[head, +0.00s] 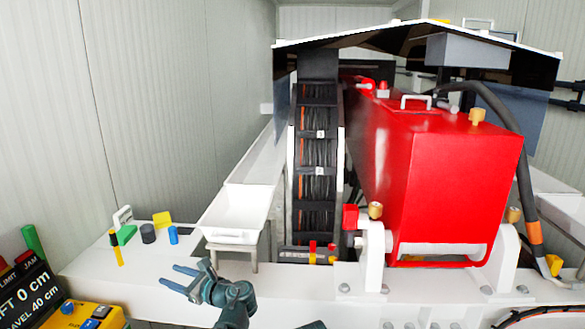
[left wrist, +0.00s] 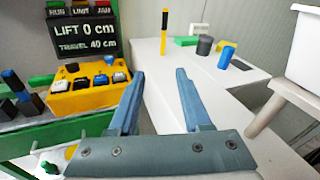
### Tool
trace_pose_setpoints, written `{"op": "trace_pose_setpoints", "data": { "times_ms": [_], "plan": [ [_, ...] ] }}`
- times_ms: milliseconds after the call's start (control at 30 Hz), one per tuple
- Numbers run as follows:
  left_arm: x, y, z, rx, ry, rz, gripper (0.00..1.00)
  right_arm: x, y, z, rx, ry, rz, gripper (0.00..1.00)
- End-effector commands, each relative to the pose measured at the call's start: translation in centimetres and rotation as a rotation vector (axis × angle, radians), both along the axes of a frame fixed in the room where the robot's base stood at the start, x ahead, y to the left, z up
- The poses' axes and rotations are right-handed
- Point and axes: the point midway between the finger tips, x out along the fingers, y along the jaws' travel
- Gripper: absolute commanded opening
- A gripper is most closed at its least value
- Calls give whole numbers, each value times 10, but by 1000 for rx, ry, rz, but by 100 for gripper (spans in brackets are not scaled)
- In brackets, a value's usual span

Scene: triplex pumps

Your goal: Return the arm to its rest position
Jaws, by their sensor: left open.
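My left gripper (head: 186,282) is open and empty in the head view, above the front part of the white bench (head: 95,271). Its two blue-grey fingers also show in the left wrist view (left wrist: 160,100), spread apart with nothing between them. Beyond the fingers in that view is the white bench top with a yellow and black stick (left wrist: 164,33) upright on it. A dark link at the bottom of the head view may belong to my right arm, but its gripper is not seen.
A white tray (head: 236,214) on a stand is right of my left gripper. A yellow control box (left wrist: 88,92) and a lift display (left wrist: 85,38) are at the left. A green block (head: 126,235), dark cylinder (head: 148,233) and blue cylinder (head: 173,235) stand on the bench. A red pump (head: 440,180) fills the right.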

Motion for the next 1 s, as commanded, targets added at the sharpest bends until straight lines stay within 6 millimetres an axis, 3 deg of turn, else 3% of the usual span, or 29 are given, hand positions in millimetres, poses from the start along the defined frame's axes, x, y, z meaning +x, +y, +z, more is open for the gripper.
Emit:
{"op": "trace_pose_setpoints", "data": {
  "times_ms": [267,467,567,733,900,1000],
  "plan": [
    [-22,-21,-40,-277,-144,62,48,0,0,0,0,0,0,0],
    [-52,-54,-88,-599,-293,194,48,0,0,0,0,0,0,0],
    [-76,-85,-119,-812,-378,321,48,0,0,0,0,0,0,0],
    [-134,-158,-169,-1175,-496,677,48,0,0,0,0,0,0,0],
    [-182,-218,-190,-1351,-531,1008,48,0,0,0,0,0,0,0],
    [-198,-238,-193,-1389,-531,1130,48,0,0,0,0,0,0,0]
  ]
}}
